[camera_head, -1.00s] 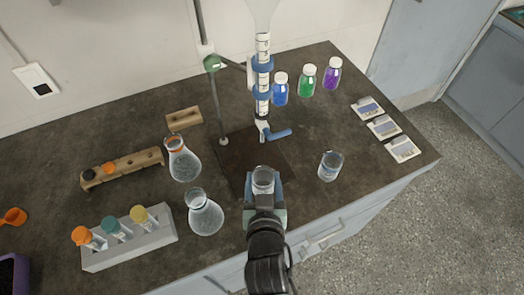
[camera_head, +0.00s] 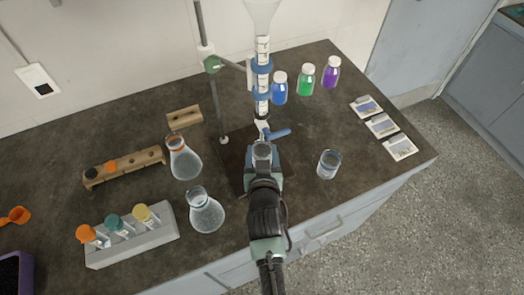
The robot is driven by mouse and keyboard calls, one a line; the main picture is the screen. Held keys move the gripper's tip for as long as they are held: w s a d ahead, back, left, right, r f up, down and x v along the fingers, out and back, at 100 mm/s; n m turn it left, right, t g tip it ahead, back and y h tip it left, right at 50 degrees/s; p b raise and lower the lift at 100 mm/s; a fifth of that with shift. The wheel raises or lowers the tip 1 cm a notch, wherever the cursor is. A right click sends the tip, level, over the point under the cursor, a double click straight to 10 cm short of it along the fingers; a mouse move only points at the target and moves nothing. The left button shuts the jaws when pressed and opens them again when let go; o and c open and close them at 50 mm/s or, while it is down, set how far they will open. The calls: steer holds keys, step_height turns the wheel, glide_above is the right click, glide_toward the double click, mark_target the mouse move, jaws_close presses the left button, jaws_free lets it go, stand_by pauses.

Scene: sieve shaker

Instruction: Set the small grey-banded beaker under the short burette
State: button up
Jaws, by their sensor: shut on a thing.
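A small clear beaker with a greyish rim (camera_head: 262,152) is in my gripper (camera_head: 263,167), which is shut on it. The beaker looks upright, over the dark stand base (camera_head: 232,168). The burette (camera_head: 262,78) has a funnel-like top, blue clamp and blue stopcock, and hangs from a rod stand. Its tip is just behind or above the beaker's mouth in this view. I cannot tell whether the beaker touches the base or is exactly below the tip. My gripper and arm hide the beaker's lower part. No second burette is in view.
Another beaker with a bluish band (camera_head: 329,164) stands to the right. Two flasks (camera_head: 206,212) (camera_head: 184,160) stand to the left, near a rack of capped tubes (camera_head: 130,240). Blue, green (camera_head: 303,81) and purple bottles are behind right. Cards (camera_head: 382,126) lie at the right edge.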

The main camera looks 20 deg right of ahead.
steer(key=shift+f, duration=0.25)
steer(key=o, duration=1.4)
steer(key=shift+r, duration=0.1)
steer(key=shift+c, duration=0.2)
